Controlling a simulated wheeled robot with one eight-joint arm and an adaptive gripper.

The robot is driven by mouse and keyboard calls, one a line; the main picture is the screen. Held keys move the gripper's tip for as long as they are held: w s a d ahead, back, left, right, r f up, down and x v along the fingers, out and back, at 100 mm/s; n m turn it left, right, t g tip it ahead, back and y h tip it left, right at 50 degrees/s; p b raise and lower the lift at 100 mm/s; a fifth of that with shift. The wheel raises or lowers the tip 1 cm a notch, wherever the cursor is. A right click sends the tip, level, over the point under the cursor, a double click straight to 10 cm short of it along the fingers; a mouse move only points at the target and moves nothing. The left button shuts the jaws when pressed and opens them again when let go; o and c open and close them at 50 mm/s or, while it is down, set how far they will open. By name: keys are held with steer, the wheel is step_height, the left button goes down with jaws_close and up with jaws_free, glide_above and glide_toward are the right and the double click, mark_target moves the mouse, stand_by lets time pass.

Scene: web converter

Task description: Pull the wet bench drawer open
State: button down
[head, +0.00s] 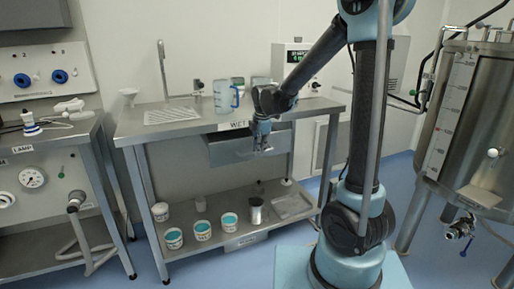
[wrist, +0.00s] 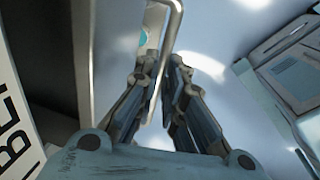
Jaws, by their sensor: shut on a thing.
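The wet bench (head: 185,120) is a steel table left of my arm, with a "WET" label on its front edge. Its grey drawer (head: 228,150) hangs below the top; I cannot tell how far out it stands. My gripper (head: 263,143) is in front of the drawer's right part, pointing down. In the wrist view, a bent metal bar handle (wrist: 178,22) runs down between the fingers of my gripper (wrist: 163,68), which are shut on it. The exact contact is partly hidden by the fingers.
A blue-handled jug (head: 223,97) stands on the bench top. Several tubs (head: 202,230) and a steel beaker (head: 256,211) sit on the lower shelf. A steel tank (head: 475,110) stands at right, another bench (head: 45,140) at left. Some blue floor is clear before the bench.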

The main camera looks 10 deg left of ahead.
steer(key=s+d, duration=0.5)
steer(key=s, duration=0.5)
steer(key=s+d, duration=0.6)
steer(key=s, duration=0.4)
steer(key=shift+d, duration=0.25)
steer(key=c, duration=1.7)
jaws_free()
steer(key=shift+s, duration=0.1)
steer(key=shift+r, duration=0.1)
steer(key=shift+s+d+r, duration=0.2)
steer(key=shift+s+r, duration=0.1)
steer(key=shift+r, duration=1.6)
steer(key=shift+s+d+r, duration=0.2)
steer(key=shift+s+r, duration=0.05)
steer(key=shift+r, duration=1.7)
steer(key=shift+s+d+r, duration=0.2)
steer(key=shift+s+r, duration=0.1)
steer(key=shift+r, duration=1.6)
